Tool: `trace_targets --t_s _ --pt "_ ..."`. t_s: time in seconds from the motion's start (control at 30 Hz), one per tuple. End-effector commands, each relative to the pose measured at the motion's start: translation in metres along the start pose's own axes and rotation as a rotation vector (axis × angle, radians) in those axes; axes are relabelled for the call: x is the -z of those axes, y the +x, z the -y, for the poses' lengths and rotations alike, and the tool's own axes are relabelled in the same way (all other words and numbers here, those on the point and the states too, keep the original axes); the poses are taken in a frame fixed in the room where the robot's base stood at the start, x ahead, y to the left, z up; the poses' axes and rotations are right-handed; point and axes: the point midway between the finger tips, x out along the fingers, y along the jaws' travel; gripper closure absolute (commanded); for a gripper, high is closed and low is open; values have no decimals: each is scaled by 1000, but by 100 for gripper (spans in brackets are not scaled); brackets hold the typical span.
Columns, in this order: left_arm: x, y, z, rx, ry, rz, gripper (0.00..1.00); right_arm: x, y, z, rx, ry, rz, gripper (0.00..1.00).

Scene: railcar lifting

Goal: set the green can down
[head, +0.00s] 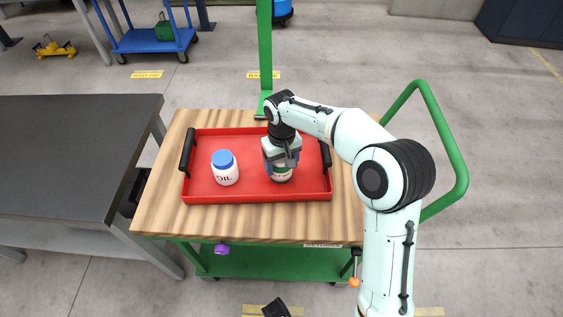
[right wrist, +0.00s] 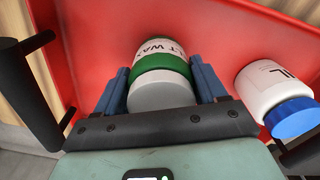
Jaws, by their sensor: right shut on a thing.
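The green can (head: 281,173) has a green band, a pale label with lettering and a grey end. My right gripper (head: 283,166) is shut on it, over the right part of the red tray (head: 225,196). In the right wrist view the can (right wrist: 163,75) sits between the two blue fingers of the gripper (right wrist: 163,88), with the red tray (right wrist: 95,30) behind it. I cannot tell whether its base touches the tray floor. My left gripper is not in view.
A white jar with a blue lid (head: 225,168) stands in the tray, left of the can. The tray has black handles at both ends and lies on a wooden-topped green cart (head: 160,205). A grey table (head: 70,150) stands at the left.

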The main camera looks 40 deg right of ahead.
Motion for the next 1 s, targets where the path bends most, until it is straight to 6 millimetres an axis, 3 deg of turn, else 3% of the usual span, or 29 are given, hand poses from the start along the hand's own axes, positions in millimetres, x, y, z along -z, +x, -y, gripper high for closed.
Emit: trace_targets --t_s 0.07,0.1,0.13,0.17,0.43,0.57,1.0 --pt "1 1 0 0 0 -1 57 0 3 0 0 0 0 72" --pt "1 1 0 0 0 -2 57 0 3 0 0 0 1 16" --pt "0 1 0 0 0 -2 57 0 3 0 0 0 1 6" --pt "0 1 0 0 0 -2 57 0 3 0 0 0 1 4" --pt "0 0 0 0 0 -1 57 0 2 0 0 0 1 4" --pt "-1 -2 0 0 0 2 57 1 -8 0 0 0 -2 4" --pt "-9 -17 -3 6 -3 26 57 1 -97 0 0 -1 -4 4"
